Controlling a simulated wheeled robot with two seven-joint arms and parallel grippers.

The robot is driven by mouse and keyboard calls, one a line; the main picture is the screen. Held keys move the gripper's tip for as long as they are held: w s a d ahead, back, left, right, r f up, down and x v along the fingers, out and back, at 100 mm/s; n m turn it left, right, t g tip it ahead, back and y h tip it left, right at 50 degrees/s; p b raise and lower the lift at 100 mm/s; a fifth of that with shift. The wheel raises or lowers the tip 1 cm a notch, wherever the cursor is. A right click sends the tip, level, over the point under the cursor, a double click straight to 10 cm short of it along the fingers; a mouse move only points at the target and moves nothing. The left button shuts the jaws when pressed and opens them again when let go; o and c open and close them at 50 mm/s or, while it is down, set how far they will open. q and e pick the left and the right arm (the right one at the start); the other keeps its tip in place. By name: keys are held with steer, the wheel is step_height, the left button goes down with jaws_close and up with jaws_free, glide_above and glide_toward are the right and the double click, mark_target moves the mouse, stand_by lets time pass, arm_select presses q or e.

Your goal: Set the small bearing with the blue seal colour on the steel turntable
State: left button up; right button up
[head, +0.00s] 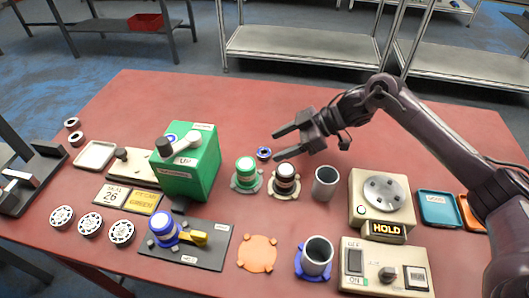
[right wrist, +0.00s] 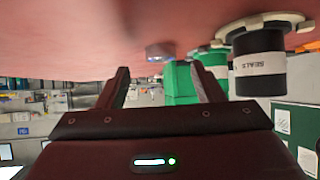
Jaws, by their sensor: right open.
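The small bearing with the blue seal (head: 264,153) lies flat on the red table behind the green and black pots. My right gripper (head: 277,146) is open and empty, low over the table, its fingertips just to the right of the bearing. In the right wrist view the bearing (right wrist: 160,51) shows small and ahead, between the open fingers (right wrist: 160,72), touching neither. The steel turntable (head: 384,193) is a bare round disc with several dark spots, on a beige box with a HOLD display.
A green-topped pot (head: 246,171) and a black pot with a white label (head: 285,178) stand near the bearing. A grey cup (head: 325,183) stands between them and the turntable box. A green machine (head: 188,162) stands left. The table behind the bearing is clear.

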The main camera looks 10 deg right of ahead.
mark_target(264, 151)
steer(key=x, duration=0.3)
steer(key=shift+a+f, duration=0.2)
steer(key=shift+a, duration=0.1)
steer(key=shift+d, duration=0.1)
steer(key=c, duration=1.2)
steer(key=shift+o, duration=0.2)
steer(key=shift+r, duration=0.15)
